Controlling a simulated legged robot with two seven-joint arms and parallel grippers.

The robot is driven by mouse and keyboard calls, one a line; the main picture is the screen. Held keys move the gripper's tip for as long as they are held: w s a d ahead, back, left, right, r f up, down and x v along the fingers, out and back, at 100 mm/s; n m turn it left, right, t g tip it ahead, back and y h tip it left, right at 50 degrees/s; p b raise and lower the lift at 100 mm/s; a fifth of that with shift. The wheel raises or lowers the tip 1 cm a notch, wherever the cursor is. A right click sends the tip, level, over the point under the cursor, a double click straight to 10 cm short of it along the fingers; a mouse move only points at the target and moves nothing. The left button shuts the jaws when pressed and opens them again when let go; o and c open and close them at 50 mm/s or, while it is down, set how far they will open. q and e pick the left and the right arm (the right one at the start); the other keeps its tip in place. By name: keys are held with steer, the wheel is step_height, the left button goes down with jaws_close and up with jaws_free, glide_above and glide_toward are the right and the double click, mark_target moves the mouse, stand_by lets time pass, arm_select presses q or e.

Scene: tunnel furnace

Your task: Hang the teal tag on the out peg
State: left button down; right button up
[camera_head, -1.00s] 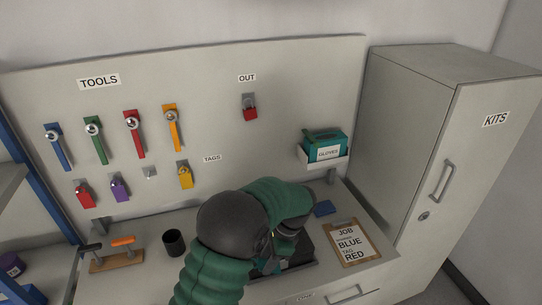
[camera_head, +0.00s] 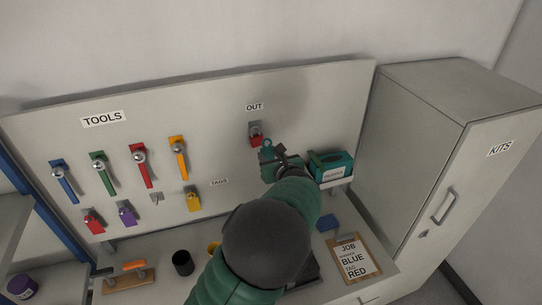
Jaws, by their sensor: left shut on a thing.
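My left gripper (camera_head: 274,163) is shut on the teal tag (camera_head: 266,152) and holds it up in front of the board, just below and right of the out peg. The out peg (camera_head: 254,128) sits under the OUT label, and a red tag (camera_head: 256,141) hangs there. The teal tag is small and partly covered by the gripper. I cannot tell whether it touches the peg or the red tag. My right gripper is out of view.
The pegboard (camera_head: 215,125) also bears several wrenches, a red tag (camera_head: 94,222), a purple tag (camera_head: 127,214), an empty peg (camera_head: 157,198) and a yellow tag (camera_head: 193,201). A glove box (camera_head: 332,167) stands close right of my gripper. A clipboard (camera_head: 353,258) lies on the bench.

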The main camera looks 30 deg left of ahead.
mark_target(266, 151)
arm_select(q)
steer(key=shift+w+a+r, duration=0.1)
steer(key=shift+w+a, duration=0.15)
steer(key=shift+a, duration=0.2)
steer(key=x, duration=0.4)
steer(key=shift+a+r+p, duration=0.25)
steer(key=shift+p, duration=0.05)
steer(key=shift+w+a+p, duration=0.3)
steer(key=shift+w+a, duration=0.25)
steer(key=shift+w, duration=0.05)
steer(key=shift+w+a+f+b, duration=0.35)
steer(key=shift+w+f+b, duration=0.05)
steer(key=shift+b, duration=0.05)
steer(key=shift+a, duration=0.15)
steer(key=shift+a, duration=0.1)
steer(key=c, duration=0.8)
jaws_free()
